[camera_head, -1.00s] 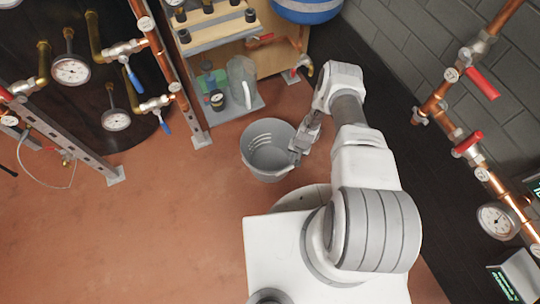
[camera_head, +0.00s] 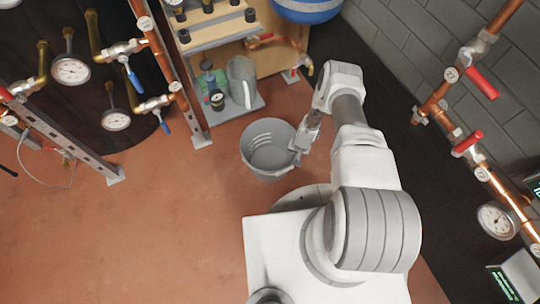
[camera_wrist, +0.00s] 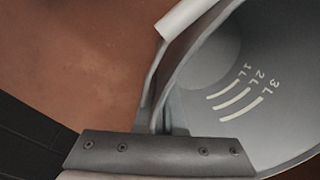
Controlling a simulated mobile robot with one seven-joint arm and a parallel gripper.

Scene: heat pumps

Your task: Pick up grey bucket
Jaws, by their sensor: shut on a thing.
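The grey bucket (camera_head: 270,146) is upright on or just above the reddish floor in the head view; I cannot tell which. Its open top faces up. White litre marks show on its inner wall in the wrist view (camera_wrist: 225,85). My gripper (camera_head: 298,150) is at the right side of the bucket's rim in the head view. In the wrist view my gripper (camera_wrist: 160,125) is shut on the bucket's rim, with the wall between its fingers. The bucket's underside is hidden.
A shelf (camera_head: 240,108) with a clear jug (camera_head: 242,80) and small bottles stands behind the bucket. Copper pipes with gauges (camera_head: 116,119) are at the left, and more pipes (camera_head: 450,125) run along the right wall. The floor left of the bucket (camera_head: 150,220) is clear.

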